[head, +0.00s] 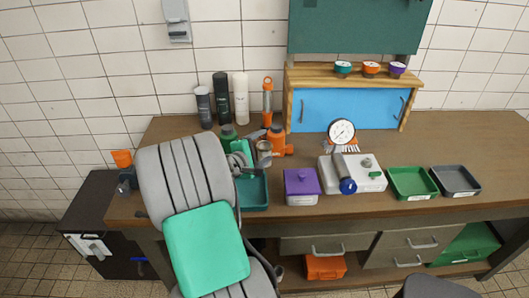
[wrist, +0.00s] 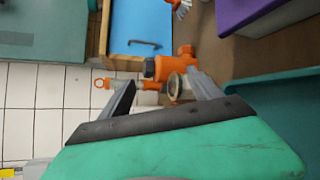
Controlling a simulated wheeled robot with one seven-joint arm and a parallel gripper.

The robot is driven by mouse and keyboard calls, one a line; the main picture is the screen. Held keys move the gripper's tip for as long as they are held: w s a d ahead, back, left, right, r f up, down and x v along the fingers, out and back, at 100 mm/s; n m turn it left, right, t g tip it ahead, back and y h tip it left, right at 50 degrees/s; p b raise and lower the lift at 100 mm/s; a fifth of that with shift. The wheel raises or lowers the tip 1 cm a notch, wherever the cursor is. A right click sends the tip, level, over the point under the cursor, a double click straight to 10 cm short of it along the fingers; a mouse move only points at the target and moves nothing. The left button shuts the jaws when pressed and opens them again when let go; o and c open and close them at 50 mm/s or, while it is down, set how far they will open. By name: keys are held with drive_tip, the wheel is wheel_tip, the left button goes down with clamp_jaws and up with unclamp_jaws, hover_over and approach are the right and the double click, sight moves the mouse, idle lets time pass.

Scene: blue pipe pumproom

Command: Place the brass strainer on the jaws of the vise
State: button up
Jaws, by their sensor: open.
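My gripper (head: 264,147) is over the bench with its two grey fingers apart; it also shows in the wrist view (wrist: 162,83). A small round brass-grey piece, which looks like the brass strainer (wrist: 174,87), shows between the fingers with its ring-like end facing the camera. In the head view the strainer (head: 264,146) is small and partly hidden; contact with the fingers cannot be told. A dark grey block at the bench's left end looks like the vise (head: 126,180), partly hidden by my arm. An orange object (head: 122,158) shows on or behind it.
An orange fitting (head: 279,142) stands close beside the strainer and near my fingers. Several bottles (head: 221,98) stand behind. My arm covers the left-middle bench.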

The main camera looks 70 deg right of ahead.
sight(268, 145)
drive_tip(key=d+f+m, duration=0.2)
drive_tip(key=m, duration=0.5)
drive_tip(key=w+d+f+m+y+p, duration=0.1)
drive_tip(key=d+f+m, duration=0.1)
drive_tip(key=m, duration=0.5)
drive_tip(key=w+d+f+m+p, duration=0.1)
drive_tip(key=d+f+m, duration=0.1)
drive_tip(key=m, duration=0.5)
drive_tip(key=shift+w+d+m+t, duration=0.15)
drive_tip(key=shift+d+m+t, duration=0.25)
drive_tip(key=shift+a, duration=0.1)
drive_tip(key=shift+c, duration=0.4)
clamp_jaws()
